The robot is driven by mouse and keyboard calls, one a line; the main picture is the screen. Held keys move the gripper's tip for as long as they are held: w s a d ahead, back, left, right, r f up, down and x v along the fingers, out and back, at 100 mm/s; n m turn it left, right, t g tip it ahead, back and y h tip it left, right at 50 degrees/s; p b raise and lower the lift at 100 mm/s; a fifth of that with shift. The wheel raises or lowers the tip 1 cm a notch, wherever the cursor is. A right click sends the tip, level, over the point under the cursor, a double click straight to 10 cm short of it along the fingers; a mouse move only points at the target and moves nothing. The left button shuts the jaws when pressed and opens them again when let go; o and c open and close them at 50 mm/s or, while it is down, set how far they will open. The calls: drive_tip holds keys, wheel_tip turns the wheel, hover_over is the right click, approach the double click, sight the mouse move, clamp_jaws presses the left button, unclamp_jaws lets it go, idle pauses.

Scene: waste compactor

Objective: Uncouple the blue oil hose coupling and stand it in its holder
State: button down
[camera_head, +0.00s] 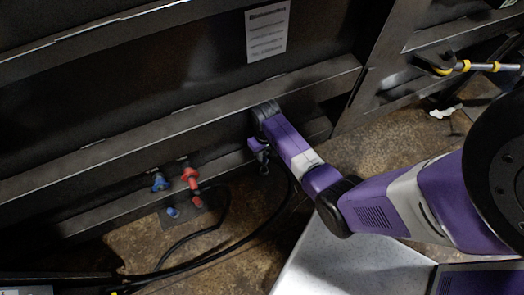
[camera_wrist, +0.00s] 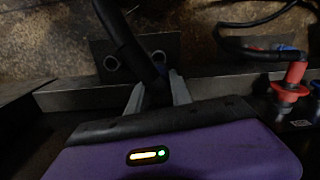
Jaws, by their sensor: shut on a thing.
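My gripper (camera_wrist: 157,92) is shut on the blue oil hose coupling, which is mostly hidden between its fingers; a dark blue bit (camera_wrist: 175,80) and the black hose (camera_wrist: 118,30) show in the wrist view. A dark holder plate (camera_wrist: 140,42) with two round sockets lies just beyond the fingertips; I cannot tell whether the coupling touches a socket. In the head view my gripper (camera_head: 260,150) is low by the machine wall, right of the red coupling (camera_head: 191,178). A blue wall fitting (camera_head: 160,181) is left of the red one.
The red coupling also shows at the right of the wrist view (camera_wrist: 292,80). A small blue piece (camera_head: 173,212) sits on a floor plate below the fittings. Black hoses (camera_head: 190,262) loop over the brown floor. A steel rail (camera_head: 185,125) runs above the gripper's work area.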

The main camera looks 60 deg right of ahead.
drive_tip(key=shift+w+r+p, duration=0.1)
drive_tip(key=shift+r+p, duration=0.15)
drive_tip(key=shift+p, duration=0.1)
drive_tip(key=shift+f+b, duration=2.3)
drive_tip(key=shift+f, duration=0.75)
drive_tip(key=shift+f+b, duration=0.95)
drive_tip(key=shift+f, duration=0.95)
idle(0.4)
drive_tip(key=c, duration=1.1)
unclamp_jaws()
drive_tip(key=shift+r, duration=0.1)
drive_tip(key=shift+c, duration=0.3)
wheel_tip(320, 180, up, 7)
drive_tip(key=p, duration=0.7)
